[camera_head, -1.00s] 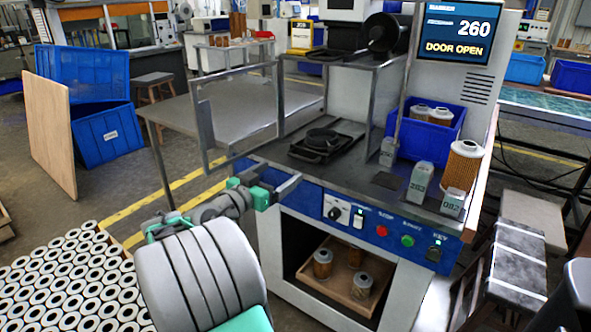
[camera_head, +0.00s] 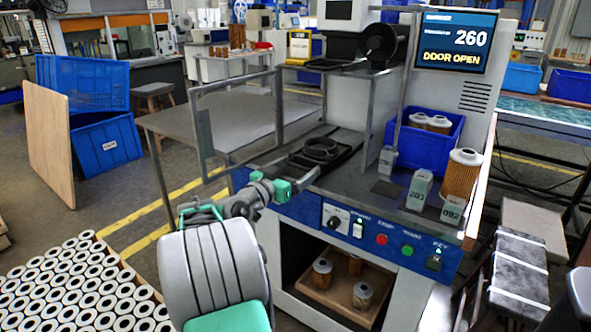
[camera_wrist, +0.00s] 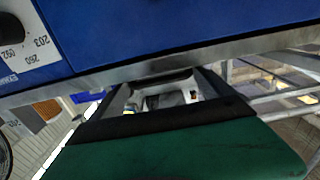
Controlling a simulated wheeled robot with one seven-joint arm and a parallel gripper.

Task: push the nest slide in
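The nest slide (camera_head: 296,163) is a dark flat plate with a black ring-shaped nest (camera_head: 321,148) on the machine's worktop, in the open doorway. My gripper (camera_head: 312,174) is at the worktop's front edge, just in front of and below the slide. A gap between the slide and my gripper cannot be judged. In the wrist view my two grey fingers (camera_wrist: 164,92) stand apart, with a dark bar across near their tips that I cannot identify. No cartridge shows between them. The machine's screen (camera_head: 453,40) reads 260 and DOOR OPEN.
A blue front panel (camera_head: 380,238) with dial and buttons is close to my gripper; it fills the top of the wrist view (camera_wrist: 190,30). A blue bin (camera_head: 440,150) with cartridges, numbered blocks and a tall cartridge (camera_head: 461,175) stand right. A metal door frame (camera_head: 203,130) stands left.

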